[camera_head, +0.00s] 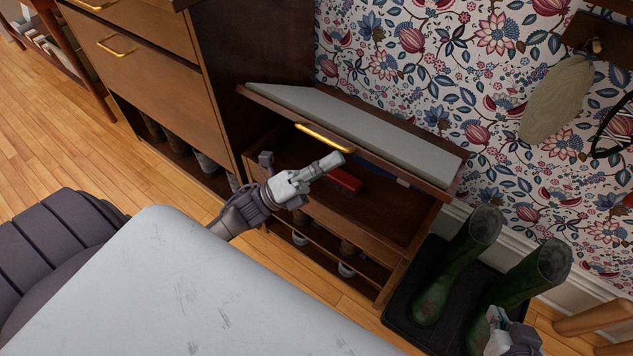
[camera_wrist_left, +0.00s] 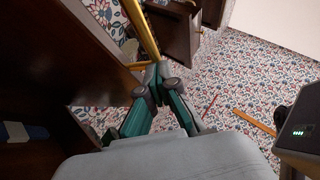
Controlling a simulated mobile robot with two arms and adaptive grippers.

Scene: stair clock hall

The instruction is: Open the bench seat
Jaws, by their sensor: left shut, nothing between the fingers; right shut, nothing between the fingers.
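The bench (camera_head: 392,262) is dark wood with a grey padded seat (camera_head: 360,128) that is hinged at the wall side. The seat is raised and tilted, with a gap over the open box below. A brass handle (camera_head: 325,137) runs along the seat's front edge; it also shows in the left wrist view (camera_wrist_left: 140,28). My left gripper (camera_head: 338,160) is shut and empty just below the handle, by the raised seat's front edge. Whether it touches the handle or seat I cannot tell. My right gripper (camera_head: 497,318) is partly cut off at the lower right, in front of the boots.
A red item (camera_head: 345,180) lies inside the bench box. A wooden cabinet (camera_head: 160,75) with brass handles stands at the left. Green boots (camera_head: 455,265) stand on a dark tray (camera_head: 402,313) at the right. Shoes sit on the shelf under the bench.

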